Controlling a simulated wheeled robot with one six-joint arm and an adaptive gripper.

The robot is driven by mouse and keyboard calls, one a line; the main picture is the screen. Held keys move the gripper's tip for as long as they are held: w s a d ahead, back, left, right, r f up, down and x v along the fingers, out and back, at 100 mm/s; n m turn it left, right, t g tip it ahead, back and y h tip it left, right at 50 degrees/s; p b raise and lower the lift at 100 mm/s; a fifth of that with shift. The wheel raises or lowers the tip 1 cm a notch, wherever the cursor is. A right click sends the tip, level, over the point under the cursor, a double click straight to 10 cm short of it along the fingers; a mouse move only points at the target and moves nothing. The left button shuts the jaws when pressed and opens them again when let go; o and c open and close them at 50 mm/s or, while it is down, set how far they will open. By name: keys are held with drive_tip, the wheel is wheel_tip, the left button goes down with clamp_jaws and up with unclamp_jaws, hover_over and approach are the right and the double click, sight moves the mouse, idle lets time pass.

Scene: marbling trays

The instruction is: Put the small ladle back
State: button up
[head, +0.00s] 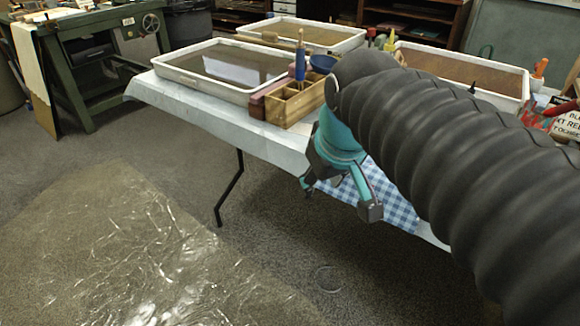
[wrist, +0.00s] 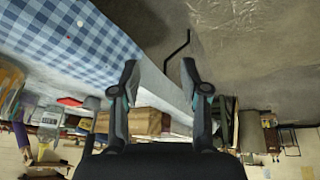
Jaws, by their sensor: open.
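I cannot pick out the small ladle for certain in either view. My gripper (head: 339,196) is open and empty, hanging at the front edge of the white-covered table (head: 216,116), beside a blue checked cloth (head: 385,195). The wrist view also shows my gripper (wrist: 159,70) with its fingers apart and nothing between them. The checked cloth (wrist: 62,50) fills the upper left there, with a small white spot and a small red spot on it. My arm hides much of the table's right part in the head view.
A white tray of liquid (head: 180,73) stands at the table's left. Beside it are a wooden divided box (head: 291,108), a blue-handled tool (head: 300,58) and a blue bowl (head: 323,62). More trays stand behind. Crumpled clear plastic sheeting (head: 130,250) lies on the floor at left.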

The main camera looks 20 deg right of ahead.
drive_tip(key=s+a+f+m, duration=0.1)
drive_tip(key=s+f, duration=0.4)
drive_tip(key=f, duration=0.2)
drive_tip(key=shift+a+m+t, duration=0.15)
drive_tip(key=shift+m+t, duration=0.25)
